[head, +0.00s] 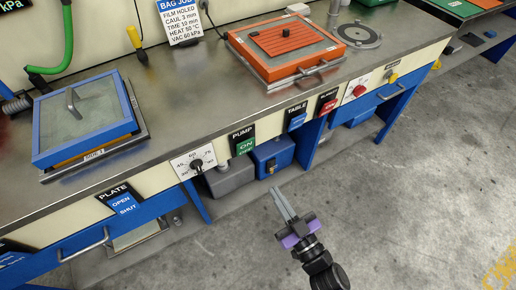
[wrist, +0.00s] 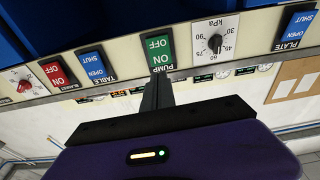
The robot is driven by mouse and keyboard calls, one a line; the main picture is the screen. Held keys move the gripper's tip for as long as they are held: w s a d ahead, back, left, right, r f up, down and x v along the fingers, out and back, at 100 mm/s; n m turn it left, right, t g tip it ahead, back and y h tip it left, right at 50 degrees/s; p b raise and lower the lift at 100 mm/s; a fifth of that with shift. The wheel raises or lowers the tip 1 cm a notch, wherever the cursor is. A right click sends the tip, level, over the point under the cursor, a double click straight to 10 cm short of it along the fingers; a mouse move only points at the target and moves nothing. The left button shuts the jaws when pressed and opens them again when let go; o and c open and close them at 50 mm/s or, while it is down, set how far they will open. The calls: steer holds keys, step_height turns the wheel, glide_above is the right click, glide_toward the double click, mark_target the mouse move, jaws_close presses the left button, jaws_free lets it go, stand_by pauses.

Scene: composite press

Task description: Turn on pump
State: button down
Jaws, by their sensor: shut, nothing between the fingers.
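The pump switch (head: 244,147) is a green rocker marked ON above OFF, under a black PUMP label on the cream front panel of the bench. In the wrist view, which is upside down, the green rocker (wrist: 159,45) stands just beyond my fingertips, and they cover part of its label area. I cannot tell which side of the rocker is pressed in. My gripper (head: 279,193) is shut and empty, in front of and below the panel, with its fingers pointing toward it. In the wrist view my gripper (wrist: 157,84) appears lined up with the pump switch; contact is not visible.
A kPa dial (head: 196,163) and a blue PLATE switch (head: 122,203) are left of the pump. A blue TABLE switch (head: 297,120), a red switch (head: 328,103) and a red knob (head: 359,90) are right. A blue box (head: 273,156) sits beneath. The floor in front is clear.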

steer(key=shift+a+r, duration=0.1)
steer(key=shift+r, duration=0.1)
glide_toward(245, 145)
steer(key=x, duration=0.7)
steer(key=shift+f+b, duration=0.25)
steer(key=shift+b, duration=0.05)
